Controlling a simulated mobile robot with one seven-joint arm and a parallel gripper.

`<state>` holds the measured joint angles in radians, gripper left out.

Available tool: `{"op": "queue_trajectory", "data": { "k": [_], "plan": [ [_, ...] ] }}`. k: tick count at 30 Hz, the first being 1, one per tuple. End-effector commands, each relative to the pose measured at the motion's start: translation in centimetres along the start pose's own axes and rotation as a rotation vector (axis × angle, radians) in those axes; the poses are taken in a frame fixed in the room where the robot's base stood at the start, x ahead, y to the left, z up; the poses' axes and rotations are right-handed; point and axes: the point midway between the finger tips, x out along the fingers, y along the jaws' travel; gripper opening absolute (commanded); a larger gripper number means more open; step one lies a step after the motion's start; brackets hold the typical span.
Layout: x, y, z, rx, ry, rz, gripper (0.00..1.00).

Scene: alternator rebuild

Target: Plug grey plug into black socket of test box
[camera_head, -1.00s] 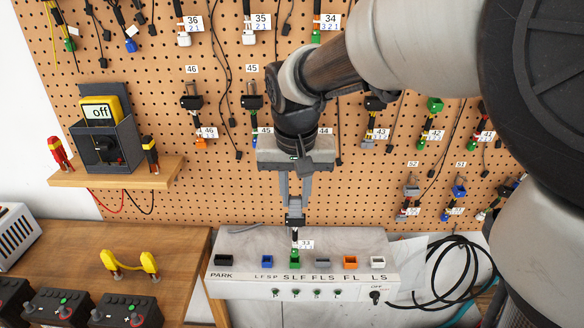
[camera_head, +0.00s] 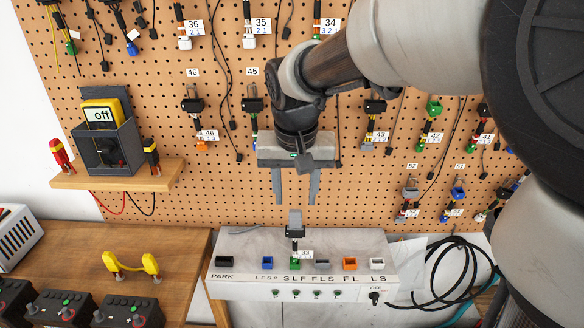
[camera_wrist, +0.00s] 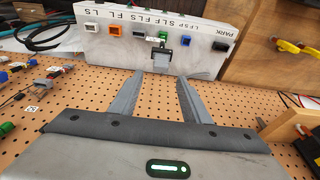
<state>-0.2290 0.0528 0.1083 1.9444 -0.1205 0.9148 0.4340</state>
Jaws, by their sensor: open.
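The white test box (camera_head: 220,283) stands below the pegboard, with a row of coloured sockets. Its black socket (camera_head: 225,261), marked PARK, is at the left end and looks empty; it also shows in the wrist view (camera_wrist: 221,46). A plug with a grey body (camera_head: 294,220) and a dark lower part stands upright at the green socket (camera_head: 295,264), with a tag marked 33. I cannot tell whether it is seated there. The plug shows in the wrist view (camera_wrist: 161,56) beyond my fingertips. My gripper (camera_head: 295,202) is open and empty, just above the plug.
Blue (camera_head: 267,262), grey (camera_head: 322,262), orange (camera_head: 350,262) and white (camera_head: 377,263) sockets share the box. A knob (camera_head: 374,297) sits at its right front. Black cables (camera_head: 455,270) coil to the right. Hanging connectors fill the pegboard behind.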

Motion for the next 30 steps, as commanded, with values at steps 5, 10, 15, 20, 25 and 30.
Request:
{"op": "queue_trajectory", "data": {
  "k": [5,10,15,20,25,30],
  "plan": [
    [-1.3,0.0,-0.1,0.000,0.003,-0.001,0.43],
    [-4.8,-0.1,-0.2,0.000,0.005,-0.002,0.43],
    [-9.1,0.0,-0.1,0.000,0.005,-0.001,0.43],
    [-12.9,0.0,-0.1,0.001,0.004,-0.001,0.43],
    [-15.8,0.0,-0.1,0.001,0.003,-0.001,0.43],
    [-17.3,0.1,0.0,0.001,0.003,-0.001,0.43]
  ]
}}
